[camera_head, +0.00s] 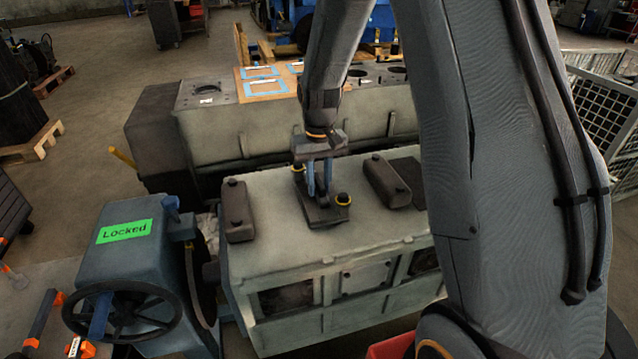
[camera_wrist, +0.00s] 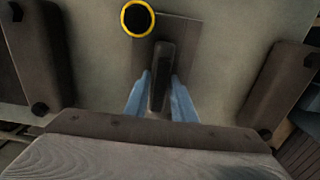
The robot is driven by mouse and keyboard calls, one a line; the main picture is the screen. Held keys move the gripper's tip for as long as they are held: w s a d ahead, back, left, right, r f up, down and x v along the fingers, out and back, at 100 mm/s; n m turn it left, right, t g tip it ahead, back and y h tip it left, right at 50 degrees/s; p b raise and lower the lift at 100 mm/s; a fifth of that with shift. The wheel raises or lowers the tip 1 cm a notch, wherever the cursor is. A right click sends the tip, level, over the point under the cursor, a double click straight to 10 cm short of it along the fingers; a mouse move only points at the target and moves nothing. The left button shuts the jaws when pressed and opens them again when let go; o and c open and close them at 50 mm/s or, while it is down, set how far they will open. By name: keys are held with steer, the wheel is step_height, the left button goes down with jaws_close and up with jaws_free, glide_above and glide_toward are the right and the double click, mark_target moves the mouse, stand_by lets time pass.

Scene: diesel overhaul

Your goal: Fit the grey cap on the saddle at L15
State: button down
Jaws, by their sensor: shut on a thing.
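My gripper (camera_head: 319,192) is over the middle of the pale engine block, its blue fingers pointing down. In the wrist view the gripper (camera_wrist: 161,98) is shut on the narrow dark-grey upright part of what looks like the grey cap (camera_wrist: 161,65). A flat dark plate (camera_head: 325,215) lies under the fingers on the block top. The saddle is mostly hidden, no L15 mark is legible, and I cannot tell whether the cap is fully seated.
Dark caps flank the spot, one at left (camera_head: 238,212) and one at right (camera_head: 387,181). A blue-grey unit with a handwheel (camera_head: 124,310) and a green "Locked" sign (camera_head: 124,231) stands at the left. A long grey engine casing (camera_head: 270,128) runs behind the block.

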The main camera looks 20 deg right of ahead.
stand_by(0.3)
steer(key=c, duration=1.4)
jaws_free()
steer(key=shift+r+b, duration=1.05)
steer(key=shift+r, duration=2.9)
